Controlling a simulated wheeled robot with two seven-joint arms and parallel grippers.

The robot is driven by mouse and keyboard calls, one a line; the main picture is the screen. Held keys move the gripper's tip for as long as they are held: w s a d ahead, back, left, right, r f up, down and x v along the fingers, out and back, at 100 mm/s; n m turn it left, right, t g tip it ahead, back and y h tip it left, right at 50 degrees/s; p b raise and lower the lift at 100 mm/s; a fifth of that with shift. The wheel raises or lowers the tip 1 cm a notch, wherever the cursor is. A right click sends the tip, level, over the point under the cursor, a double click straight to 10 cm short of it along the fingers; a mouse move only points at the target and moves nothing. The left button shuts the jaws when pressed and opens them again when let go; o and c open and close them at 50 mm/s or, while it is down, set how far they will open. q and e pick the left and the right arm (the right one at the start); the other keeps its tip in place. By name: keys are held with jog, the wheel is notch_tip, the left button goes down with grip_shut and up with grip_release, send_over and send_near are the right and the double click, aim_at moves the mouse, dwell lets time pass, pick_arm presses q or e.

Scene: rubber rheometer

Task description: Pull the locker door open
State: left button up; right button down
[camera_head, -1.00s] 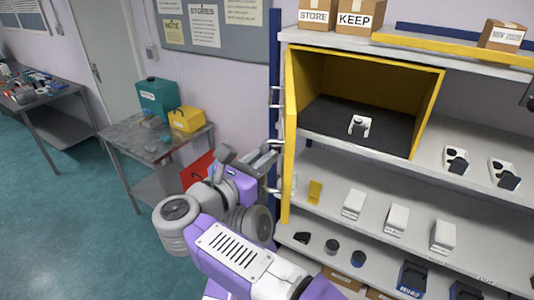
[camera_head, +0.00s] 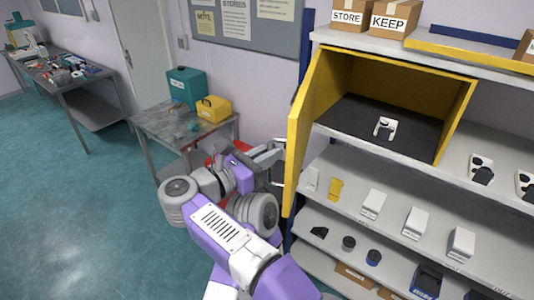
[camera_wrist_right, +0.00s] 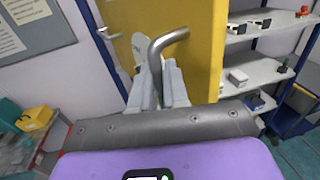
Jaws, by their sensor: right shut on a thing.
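The yellow locker (camera_head: 400,62) stands on the shelf unit, its dark-floored inside visible with a small white part (camera_head: 385,127) in it. Its yellow door (camera_head: 304,140) stands open on the left side, swung out toward me. My right gripper (camera_head: 272,152) is at the door's outer face, shut on the grey handle. The right wrist view shows the bent handle bar (camera_wrist_right: 166,42) rising between my right gripper's fingers (camera_wrist_right: 160,85), with the yellow door (camera_wrist_right: 195,60) behind. The fingers partly hide the handle. My left gripper is out of view.
Shelves below the locker hold several white boxes (camera_head: 416,222) and small dark parts. Cardboard boxes (camera_head: 395,17) sit on top. A metal table (camera_head: 150,122) with a teal container (camera_head: 187,88) and yellow case (camera_head: 213,108) stands left of the door. Open floor lies at left.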

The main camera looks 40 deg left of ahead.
jog(key=c, duration=1.5)
grip_release()
jog(key=shift+w+d+r, duration=0.15)
jog(key=shift+w+r, duration=0.1)
jog(key=shift+r, duration=0.1)
jog(key=shift+c, duration=0.2)
jog(key=shift+o, duration=1.1)
jog(key=shift+w+f, duration=0.25)
jog(key=shift+w, duration=0.05)
jog(key=shift+s, duration=0.4)
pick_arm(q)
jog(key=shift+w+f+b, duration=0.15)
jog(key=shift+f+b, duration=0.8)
pick_arm(e)
jog(key=v, duration=0.7)
jog(key=shift+a, duration=0.2)
jog(key=shift+s, duration=0.1)
